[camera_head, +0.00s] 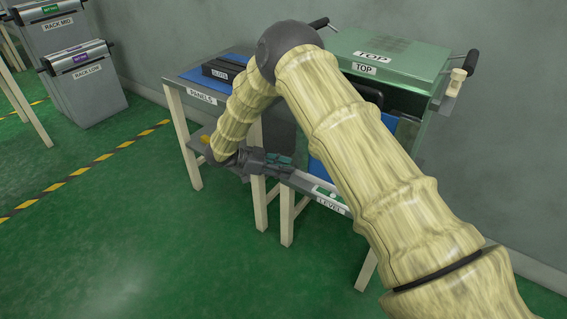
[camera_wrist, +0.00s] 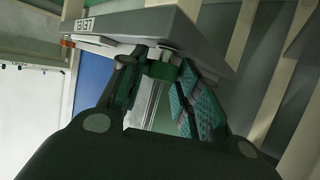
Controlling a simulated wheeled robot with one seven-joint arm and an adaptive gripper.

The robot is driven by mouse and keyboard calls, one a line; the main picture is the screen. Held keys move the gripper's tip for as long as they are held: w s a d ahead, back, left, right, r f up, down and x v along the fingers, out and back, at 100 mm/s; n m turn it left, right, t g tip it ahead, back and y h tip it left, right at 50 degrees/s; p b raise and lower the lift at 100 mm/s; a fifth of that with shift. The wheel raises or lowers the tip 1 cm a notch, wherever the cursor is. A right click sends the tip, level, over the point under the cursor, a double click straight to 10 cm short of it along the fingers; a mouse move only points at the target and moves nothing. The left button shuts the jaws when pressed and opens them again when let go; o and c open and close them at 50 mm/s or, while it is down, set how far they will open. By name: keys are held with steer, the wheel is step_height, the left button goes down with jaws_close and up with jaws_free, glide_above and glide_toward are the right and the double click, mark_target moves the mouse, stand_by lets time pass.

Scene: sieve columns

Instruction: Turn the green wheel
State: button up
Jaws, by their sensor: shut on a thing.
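The green wheel (camera_wrist: 162,70) shows in the wrist view as a small dark green piece between my fingers, just under the edge of a grey housing. My gripper (camera_wrist: 158,80) has one finger on each side of it and is shut on it. The teal finger pads show on the right finger. In the head view my gripper (camera_head: 284,167) is at the front of the table beside the LEVEL strip. The wheel cannot be made out there.
A LEVEL strip (camera_head: 331,203) runs along the table front. A green TOP box (camera_head: 395,55) with black handles stands behind my arm. A PANELS table (camera_head: 203,96) is to the left. Grey rack bins (camera_head: 85,85) stand far left. The green floor in front is clear.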

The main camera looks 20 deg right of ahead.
steer(key=shift+m+g+p, duration=0.3)
steer(key=shift+m+g, duration=0.3)
steer(key=shift+g, duration=0.1)
steer(key=o, duration=1)
steer(key=shift+o, duration=0.2)
steer(key=shift+w+a, duration=0.1)
steer(key=v, duration=1.1)
steer(key=shift+a+r, duration=0.25)
steer(key=shift+a, duration=0.05)
